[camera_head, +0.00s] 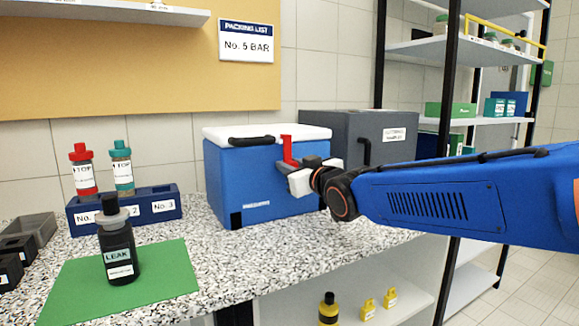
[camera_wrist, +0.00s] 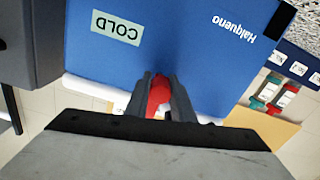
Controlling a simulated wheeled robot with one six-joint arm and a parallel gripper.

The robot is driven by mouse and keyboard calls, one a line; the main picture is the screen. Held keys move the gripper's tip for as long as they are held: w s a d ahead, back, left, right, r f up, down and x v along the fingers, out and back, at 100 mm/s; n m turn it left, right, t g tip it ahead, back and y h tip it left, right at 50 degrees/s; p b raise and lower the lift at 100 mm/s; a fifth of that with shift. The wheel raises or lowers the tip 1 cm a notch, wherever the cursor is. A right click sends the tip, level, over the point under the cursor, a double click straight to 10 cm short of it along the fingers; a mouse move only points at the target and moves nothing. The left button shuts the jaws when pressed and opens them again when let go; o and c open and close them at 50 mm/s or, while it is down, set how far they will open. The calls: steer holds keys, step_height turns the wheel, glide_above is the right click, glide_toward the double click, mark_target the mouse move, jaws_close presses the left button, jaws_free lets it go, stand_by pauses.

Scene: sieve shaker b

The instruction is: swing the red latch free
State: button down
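The red latch (camera_head: 288,150) stands at the upper front edge of a blue cool box (camera_head: 245,180) with a white lid (camera_head: 225,133). It rises a little above the lid's rim. My gripper (camera_head: 297,172) reaches in from the right and is at the latch's lower part. In the wrist view, my gripper (camera_wrist: 160,85) has its two dark fingers on either side of the red latch (camera_wrist: 157,95), with red filling the gap between them. The lid lies closed on the box. The latch's pivot and its contact with the box are hidden by the fingers.
A dark grey box (camera_head: 390,130) stands right behind the cool box. On the left are a blue rack (camera_head: 150,207) with two bottles, a black bottle (camera_head: 116,245) on a green mat (camera_head: 170,275), and dark trays. Shelving stands at the back right.

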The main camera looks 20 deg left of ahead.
steer(key=shift+m, duration=0.3)
steer(key=m, duration=0.3)
steer(key=shift+m, duration=0.4)
steer(key=m, duration=0.9)
steer(key=shift+m, duration=2.3)
steer(key=c, duration=1.5)
jaws_free()
steer(key=shift+c, duration=0.2)
